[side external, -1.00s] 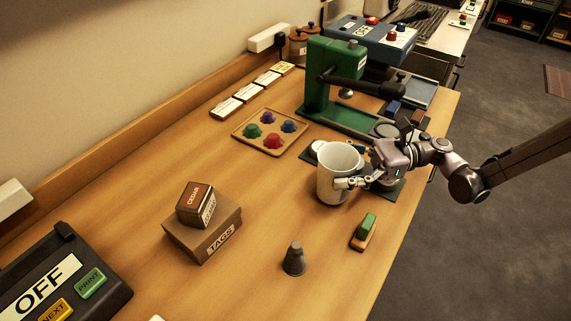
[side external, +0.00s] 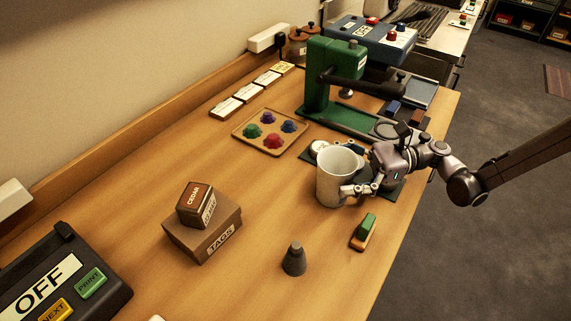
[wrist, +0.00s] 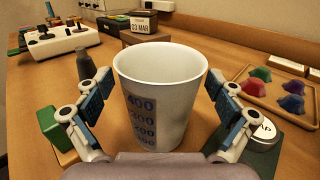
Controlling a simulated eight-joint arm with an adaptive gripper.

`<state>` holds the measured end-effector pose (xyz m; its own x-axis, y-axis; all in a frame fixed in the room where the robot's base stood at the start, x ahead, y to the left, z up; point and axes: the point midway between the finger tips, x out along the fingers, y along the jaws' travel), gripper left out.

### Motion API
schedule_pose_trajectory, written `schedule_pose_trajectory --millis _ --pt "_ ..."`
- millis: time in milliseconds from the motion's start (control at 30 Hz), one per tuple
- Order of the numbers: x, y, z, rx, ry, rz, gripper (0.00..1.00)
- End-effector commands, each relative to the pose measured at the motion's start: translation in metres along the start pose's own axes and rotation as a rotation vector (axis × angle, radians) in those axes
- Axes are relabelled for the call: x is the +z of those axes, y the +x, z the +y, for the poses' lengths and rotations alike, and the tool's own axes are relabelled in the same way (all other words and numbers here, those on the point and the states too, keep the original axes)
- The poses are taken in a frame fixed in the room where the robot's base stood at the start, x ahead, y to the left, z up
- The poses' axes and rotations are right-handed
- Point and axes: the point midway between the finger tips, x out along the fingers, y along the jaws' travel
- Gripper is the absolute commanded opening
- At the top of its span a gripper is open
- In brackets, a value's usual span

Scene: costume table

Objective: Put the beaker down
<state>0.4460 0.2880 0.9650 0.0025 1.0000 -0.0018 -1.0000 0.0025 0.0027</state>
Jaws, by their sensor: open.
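The beaker (side external: 335,180) is a white tapered cup standing upright on the wooden table, partly over or beside a dark green mat. In the wrist view the beaker (wrist: 158,95) shows blue graduation marks facing me and looks empty inside. My gripper (side external: 358,176) is open at the beaker's right side. In the wrist view my gripper's fingers (wrist: 160,103) are spread on both sides of the beaker, with a gap between each finger and its wall.
A green and orange block (side external: 363,231) and a grey weight (side external: 294,259) stand in front. A wooden tray (side external: 247,137) of coloured pieces lies behind left. A green press (side external: 334,90) stands at the back. A round silver button (wrist: 263,132) is close right of the beaker. Table centre is clear.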

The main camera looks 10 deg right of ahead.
Motion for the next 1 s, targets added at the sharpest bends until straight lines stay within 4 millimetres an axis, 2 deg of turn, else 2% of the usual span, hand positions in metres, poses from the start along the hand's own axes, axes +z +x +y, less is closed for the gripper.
schedule_pose_trajectory --millis 67,167,600,800,1000 --pt "0.003 -0.002 0.000 -0.001 0.000 0.000 0.94" --pt "0.002 -0.016 -0.001 -0.004 0.000 0.000 0.94" --pt "0.002 -0.099 -0.001 -0.004 0.000 0.000 0.94" --pt "0.002 -0.117 0.000 -0.001 0.000 0.000 0.94" --pt "0.009 -0.118 -0.002 -0.022 -0.056 0.063 0.94"
